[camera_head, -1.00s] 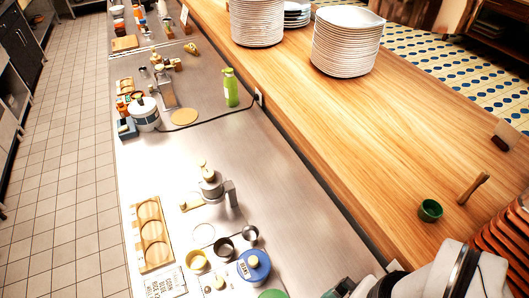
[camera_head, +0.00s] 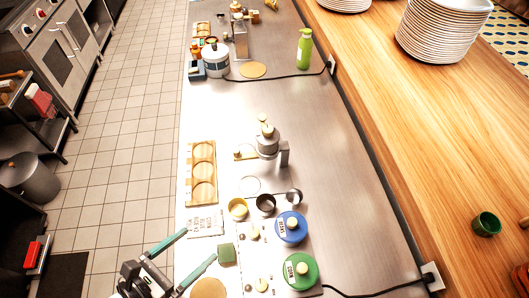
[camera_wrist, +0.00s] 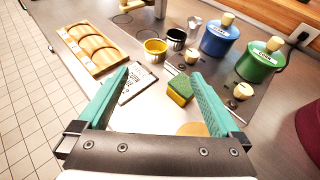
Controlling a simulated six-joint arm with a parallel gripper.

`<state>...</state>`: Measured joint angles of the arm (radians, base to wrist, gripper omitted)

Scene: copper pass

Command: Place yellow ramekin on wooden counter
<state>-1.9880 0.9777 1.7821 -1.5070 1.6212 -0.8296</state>
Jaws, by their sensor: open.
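The yellow ramekin (camera_head: 237,208) stands upright on the steel worktop, left of a dark cup (camera_head: 265,204). It also shows in the wrist view (camera_wrist: 155,48), beyond my fingertips. The wooden counter (camera_head: 400,110) is the raised surface along the right; a green ramekin (camera_head: 486,224) stands on it. My gripper (camera_head: 184,246) is open and empty at the lower left of the head view, over the worktop's near left part. In the wrist view its teal fingers (camera_wrist: 160,85) are wide apart, with a printed card (camera_wrist: 138,84) and a green-yellow sponge (camera_wrist: 180,91) between and beyond them.
A blue-lidded canister (camera_head: 291,229) and a green-lidded one (camera_head: 299,271) stand right of the ramekin. A wooden tray (camera_head: 189,175) and a grinder-like metal device (camera_head: 267,143) are behind. Plates (camera_head: 440,30) are stacked on the counter; its middle stretch is clear.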

